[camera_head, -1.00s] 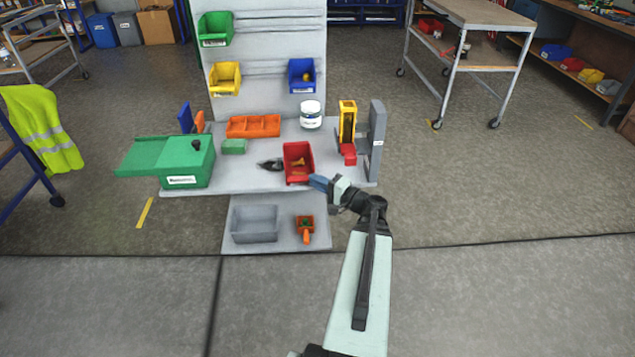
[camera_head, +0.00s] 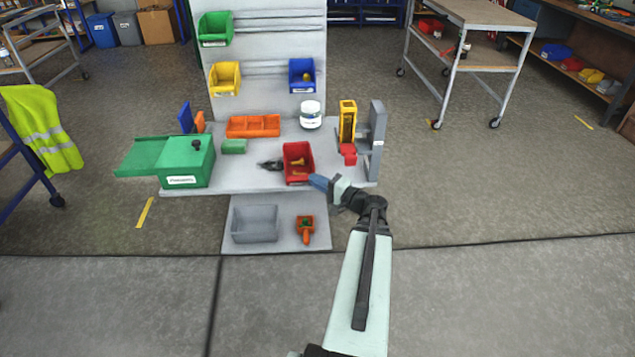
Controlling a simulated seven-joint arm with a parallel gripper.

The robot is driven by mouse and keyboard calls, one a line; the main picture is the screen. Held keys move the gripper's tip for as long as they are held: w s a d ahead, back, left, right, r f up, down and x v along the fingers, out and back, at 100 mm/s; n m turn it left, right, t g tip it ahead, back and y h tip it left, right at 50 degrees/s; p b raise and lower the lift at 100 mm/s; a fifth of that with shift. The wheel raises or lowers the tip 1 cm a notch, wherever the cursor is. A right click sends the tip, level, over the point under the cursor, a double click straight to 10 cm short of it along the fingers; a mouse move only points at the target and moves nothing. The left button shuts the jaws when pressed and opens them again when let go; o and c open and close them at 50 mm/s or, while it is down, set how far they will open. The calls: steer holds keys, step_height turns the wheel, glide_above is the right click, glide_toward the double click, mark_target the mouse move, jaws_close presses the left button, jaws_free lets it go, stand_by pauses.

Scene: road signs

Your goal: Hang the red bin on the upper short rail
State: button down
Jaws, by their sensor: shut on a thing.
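The red bin (camera_head: 297,149) stands upright on the grey bench top, with small yellow pieces inside. My gripper (camera_head: 313,180) is at the bin's front right corner and is shut on its edge. The fingertips are small here, and their exact grip is hard to see. The grey back panel carries rails. The upper rail (camera_head: 271,26) has a green bin (camera_head: 215,28) at its left end and bare length to the right. The lower rail (camera_head: 262,69) lies between a yellow bin (camera_head: 225,78) and a blue bin (camera_head: 302,74).
A white jar (camera_head: 311,114), an orange tray (camera_head: 253,126) and dark pliers (camera_head: 270,164) are near the bin. A yellow holder (camera_head: 347,121) and grey upright (camera_head: 376,141) stand at right. A green box (camera_head: 187,160) is at left. A grey bin (camera_head: 255,224) sits on the lower shelf.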

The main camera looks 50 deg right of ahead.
steer(key=shift+r, duration=0.15)
steer(key=shift+r, duration=1.35)
steer(key=shift+w, duration=0.1)
stand_by(0.7)
